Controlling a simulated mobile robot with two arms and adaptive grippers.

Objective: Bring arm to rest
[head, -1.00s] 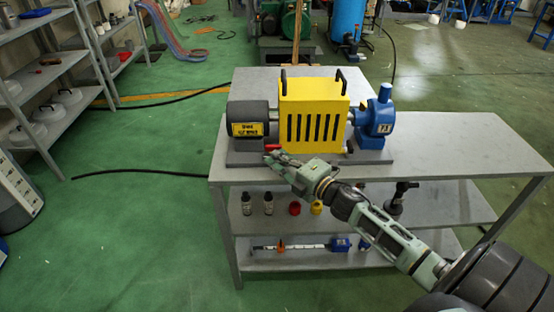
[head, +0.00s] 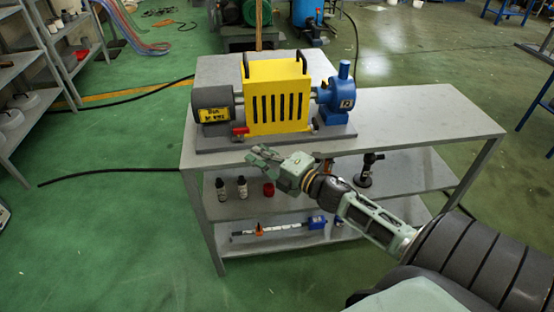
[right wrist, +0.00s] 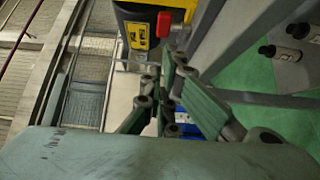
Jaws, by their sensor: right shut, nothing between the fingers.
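My right arm reaches in from the lower right in the head view. Its green-grey gripper (head: 262,158) is shut and empty, just in front of the table's front edge, below the pump. The fingers also show in the right wrist view (right wrist: 170,110). The pump has a yellow housing (head: 278,95), a dark motor (head: 212,98) at left and a blue end (head: 338,92) at right. A red switch (head: 240,131) is at the pump's lower left and also shows in the right wrist view (right wrist: 165,24). The gripper is apart from it. My left gripper is not in view.
The grey table (head: 420,120) has a clear top right of the pump. Its shelves hold dark bottles (head: 242,187), a red-capped item (head: 268,188), a dark tool (head: 366,170) and a long bar with a blue end (head: 317,222). Green floor left of it is mostly clear.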

